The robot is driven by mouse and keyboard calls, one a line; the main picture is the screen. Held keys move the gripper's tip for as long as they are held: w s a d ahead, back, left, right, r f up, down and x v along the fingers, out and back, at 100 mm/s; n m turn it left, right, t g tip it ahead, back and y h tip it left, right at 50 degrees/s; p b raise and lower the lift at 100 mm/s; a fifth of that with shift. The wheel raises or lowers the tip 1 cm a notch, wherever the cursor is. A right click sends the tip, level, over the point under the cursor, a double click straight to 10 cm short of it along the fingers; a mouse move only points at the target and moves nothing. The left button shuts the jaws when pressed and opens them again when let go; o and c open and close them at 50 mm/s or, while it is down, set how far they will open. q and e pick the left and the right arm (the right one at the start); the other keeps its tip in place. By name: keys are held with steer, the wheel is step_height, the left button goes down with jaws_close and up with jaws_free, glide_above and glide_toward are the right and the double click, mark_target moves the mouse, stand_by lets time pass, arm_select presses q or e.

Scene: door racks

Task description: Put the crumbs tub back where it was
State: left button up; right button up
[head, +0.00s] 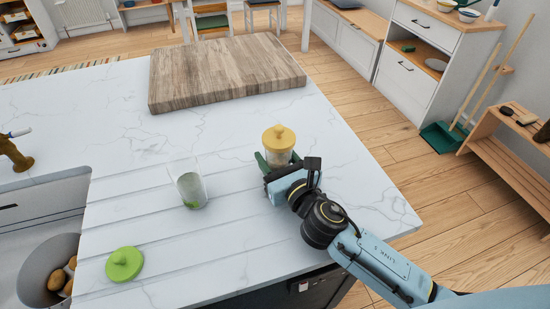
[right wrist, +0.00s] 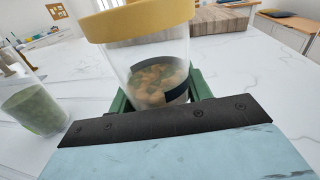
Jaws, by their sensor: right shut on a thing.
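The crumbs tub (head: 279,142) is a clear tub with a yellow knobbed lid and brown crumbs inside. My right gripper (head: 279,162) is shut around its lower part on the right side of the white counter. In the right wrist view the tub (right wrist: 158,75) stands upright between the green fingers (right wrist: 160,95); I cannot tell whether its base touches the counter. A second clear tub (head: 190,190), lidless with green contents, stands to the left; it also shows in the right wrist view (right wrist: 36,110). A green lid (head: 125,263) lies at the front left. My left gripper is not in view.
A thick wooden board (head: 225,72) lies at the back of the white counter (head: 350,185). A sink with a bowl of potatoes (head: 50,265) is at the left. The counter between board and tubs is clear.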

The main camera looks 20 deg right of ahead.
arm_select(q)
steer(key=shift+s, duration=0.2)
arm_select(e)
steer(key=shift+f, duration=0.1)
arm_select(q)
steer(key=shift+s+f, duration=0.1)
arm_select(e)
steer(key=o, duration=1.1)
steer(key=shift+s+r, duration=0.15)
steer(key=shift+r, duration=0.05)
arm_select(q)
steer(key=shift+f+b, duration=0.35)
steer(key=shift+b, duration=0.1)
arm_select(e)
steer(key=s, duration=0.3)
steer(key=s+d, duration=0.1)
steer(key=s, duration=0.3)
steer(key=s+d, duration=0.1)
steer(key=s, duration=0.3)
steer(key=shift+s+d, duration=0.2)
steer(key=shift+s, duration=0.05)
